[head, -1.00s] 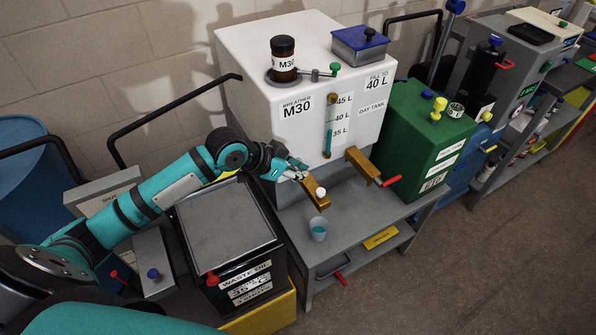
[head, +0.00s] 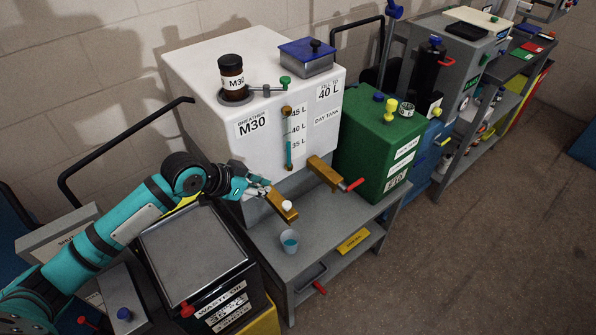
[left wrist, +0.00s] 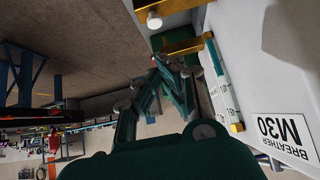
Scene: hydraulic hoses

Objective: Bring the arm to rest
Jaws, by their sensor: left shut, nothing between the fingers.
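My left arm (head: 125,225) comes in from the left in the head view, teal with dark joints. Its gripper (head: 268,186) is shut and empty, in front of the white day tank (head: 200,75) and close to the brass spout with a white knob (head: 283,207). I cannot tell whether it touches the spout. In the left wrist view the fingers (left wrist: 160,70) point toward the brass spouts, with the tank's face on the right. My right gripper is not in view.
A black waste oil bin (head: 195,255) stands below my arm. A small cup (head: 289,241) stands on the grey bench (head: 335,225) under the spout. A green tank (head: 375,145) is to the right. The floor (head: 480,240) at the right is clear.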

